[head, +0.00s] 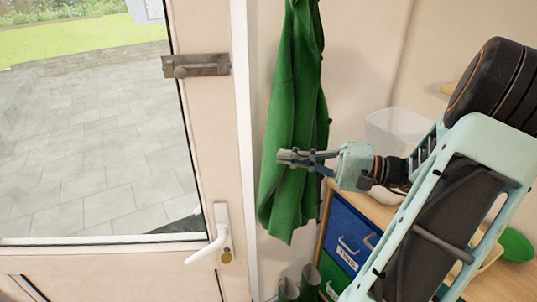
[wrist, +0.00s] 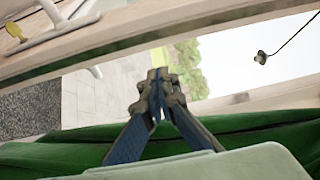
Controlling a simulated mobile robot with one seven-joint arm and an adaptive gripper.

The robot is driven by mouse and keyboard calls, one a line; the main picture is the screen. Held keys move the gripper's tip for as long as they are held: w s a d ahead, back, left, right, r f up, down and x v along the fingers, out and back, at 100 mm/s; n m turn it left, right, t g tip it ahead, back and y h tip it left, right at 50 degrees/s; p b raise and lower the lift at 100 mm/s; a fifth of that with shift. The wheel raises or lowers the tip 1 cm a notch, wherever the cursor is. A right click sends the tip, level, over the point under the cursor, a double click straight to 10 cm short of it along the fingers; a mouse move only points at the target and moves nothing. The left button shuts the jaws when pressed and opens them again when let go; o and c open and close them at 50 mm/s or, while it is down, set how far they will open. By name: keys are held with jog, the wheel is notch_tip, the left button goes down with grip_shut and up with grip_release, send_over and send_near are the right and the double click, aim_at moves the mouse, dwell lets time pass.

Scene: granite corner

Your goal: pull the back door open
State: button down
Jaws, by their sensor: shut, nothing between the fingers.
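The back door (head: 201,130) fills the left of the head view, with a large glass pane. Its white lever handle (head: 213,240) points left, above a brass key cylinder (head: 226,256). The handle also shows at the top left of the wrist view (wrist: 62,22). In the wrist view, paving and greenery show past the door's edge (wrist: 130,55), so the door appears ajar. My gripper (head: 283,157) is shut and empty, right of the door edge and higher than the handle, in front of a green garment. Its closed fingertips (wrist: 160,80) touch nothing that I can make out.
The green garment (head: 290,110) hangs beside the door frame, close to my gripper. A metal bolt (head: 197,66) is on the door's upper part. A wooden cabinet with a blue drawer (head: 350,235) stands right, and green boots (head: 299,287) stand below the garment.

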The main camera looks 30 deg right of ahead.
jog(key=w+a+p, duration=0.3)
jog(key=a, duration=0.5)
jog(key=shift+a, duration=0.2)
jog(key=shift+s, duration=0.15)
